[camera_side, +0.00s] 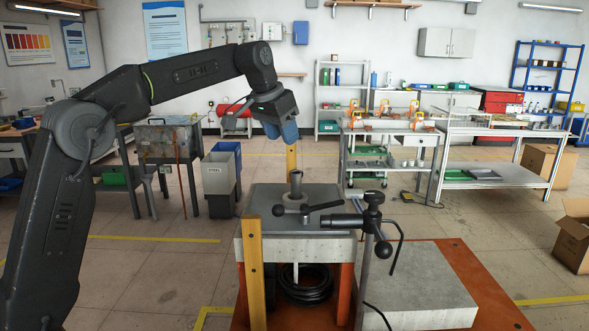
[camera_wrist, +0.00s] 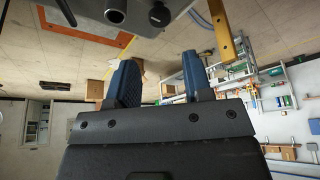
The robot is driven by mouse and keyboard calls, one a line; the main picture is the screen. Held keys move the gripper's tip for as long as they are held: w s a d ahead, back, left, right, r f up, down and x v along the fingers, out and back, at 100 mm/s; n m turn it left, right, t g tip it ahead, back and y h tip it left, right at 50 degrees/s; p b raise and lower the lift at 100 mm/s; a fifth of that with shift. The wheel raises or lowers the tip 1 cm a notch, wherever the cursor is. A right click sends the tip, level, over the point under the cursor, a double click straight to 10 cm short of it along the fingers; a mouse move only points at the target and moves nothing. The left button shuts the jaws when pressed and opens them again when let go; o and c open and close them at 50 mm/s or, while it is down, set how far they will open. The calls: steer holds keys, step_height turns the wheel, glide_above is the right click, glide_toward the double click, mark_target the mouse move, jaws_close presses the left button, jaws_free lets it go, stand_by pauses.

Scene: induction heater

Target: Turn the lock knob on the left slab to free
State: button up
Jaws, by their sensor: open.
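A grey slab (camera_side: 262,197) tops the stand in the side view, with a metal cylinder standing on it. I cannot tell which one is the lock knob. My gripper (camera_side: 283,130) is above and behind the slab, apart from everything. In the wrist view my gripper (camera_wrist: 160,80) has its blue fingers spread and nothing between them. A black knob (camera_wrist: 159,15) shows at the top edge there.
Yellow uprights (camera_side: 254,270) stand at the slab's front left and behind it. A lower grey block (camera_side: 420,285) lies at the right on the orange base (camera_side: 470,280). A black cable coil (camera_side: 305,284) is under the slab. Air around my gripper is clear.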

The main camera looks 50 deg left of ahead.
steer(key=x, duration=1)
steer(key=shift+w+f, duration=0.15)
steer(key=shift+f, duration=0.05)
steer(key=shift+c, duration=0.4)
steer(key=c, duration=0.6)
steer(key=shift+o, duration=0.2)
